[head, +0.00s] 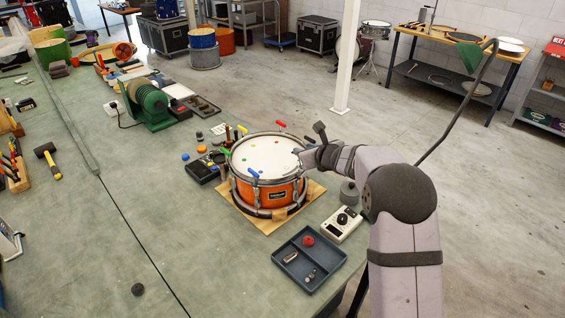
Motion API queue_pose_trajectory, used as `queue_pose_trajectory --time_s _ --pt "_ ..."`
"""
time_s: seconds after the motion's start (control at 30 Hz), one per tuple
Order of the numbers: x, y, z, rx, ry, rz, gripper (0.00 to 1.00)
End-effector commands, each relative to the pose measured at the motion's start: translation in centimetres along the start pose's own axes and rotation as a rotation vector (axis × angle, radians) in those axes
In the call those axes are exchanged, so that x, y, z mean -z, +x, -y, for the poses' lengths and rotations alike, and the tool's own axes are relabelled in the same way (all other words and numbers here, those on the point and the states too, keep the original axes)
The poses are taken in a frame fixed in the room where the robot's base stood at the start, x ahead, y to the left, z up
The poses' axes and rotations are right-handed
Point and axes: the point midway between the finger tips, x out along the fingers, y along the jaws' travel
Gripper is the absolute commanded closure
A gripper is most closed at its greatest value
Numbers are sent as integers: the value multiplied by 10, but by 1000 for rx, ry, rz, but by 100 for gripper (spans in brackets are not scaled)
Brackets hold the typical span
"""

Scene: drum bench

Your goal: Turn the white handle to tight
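An orange snare drum (279,193) with a pale head stands on a wooden board (246,217) near the bench's right edge. Coloured handles sit around its rim: a green one (224,151) at the left, a blue one (253,173) at the front left and a red one (281,123) at the back. I cannot clearly pick out the white handle; it may be hidden by or blend with my gripper. My gripper (300,158) is at the drum's right rim, coming in from the right. Its fingers are too small to tell whether they are open or touching anything.
A blue-grey tray (282,273) with a red knob (308,240) and small metal parts lies in front of the drum. A white meter box (343,225) and a grey cylinder (349,192) stand right of it. A green coil (151,104) is behind left.

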Motion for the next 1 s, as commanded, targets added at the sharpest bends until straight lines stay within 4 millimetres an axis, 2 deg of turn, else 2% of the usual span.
queue_pose_trajectory --time_s 0.03,0.2,0.5,0.73,1.0 --pt "2 9 -1 23 6 -12 72" --pt "1 27 5 122 39 -48 72" --pt "-4 48 8 302 112 -87 72" --pt "-8 54 6 443 176 -98 72" --pt "-11 52 -4 609 264 -91 72"
